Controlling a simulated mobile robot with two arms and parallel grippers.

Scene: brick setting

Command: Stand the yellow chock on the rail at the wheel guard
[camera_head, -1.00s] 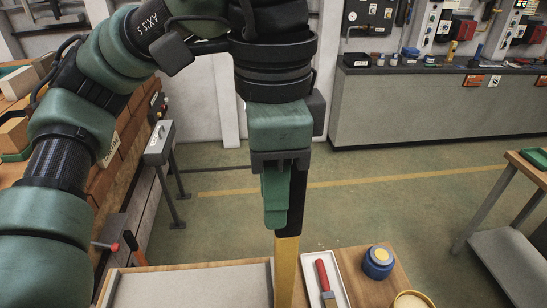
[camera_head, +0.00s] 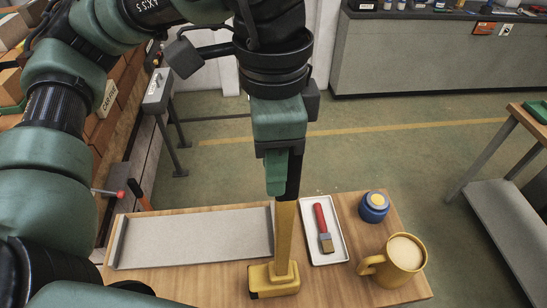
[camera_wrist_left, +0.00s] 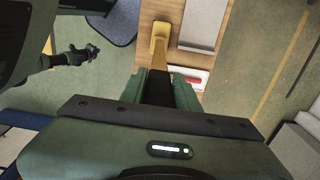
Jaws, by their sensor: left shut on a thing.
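My left gripper (camera_head: 283,172) points down over the wooden bench and is shut on the black grip at the top of the yellow chock (camera_head: 275,278). The chock has a long yellow shaft and a yellow block at its foot. It hangs upright near the bench's front; whether its foot touches the bench is unclear. The left wrist view also shows the chock (camera_wrist_left: 160,38) beyond the fingers. A long grey plate (camera_head: 195,237) with raised ends lies left of the chock; I cannot tell whether it is the rail. No wheel guard is identifiable. A dark gripper-like hand (camera_wrist_left: 85,55), probably my right one, shows small.
The wooden bench (camera_head: 340,288) carries a white tray (camera_head: 309,228) with a red-handled brush (camera_head: 322,228), a blue jar (camera_head: 374,207) and a yellow mug (camera_head: 402,262) right of the chock. A red-tipped lever (camera_head: 119,194) stands beyond the bench's left edge.

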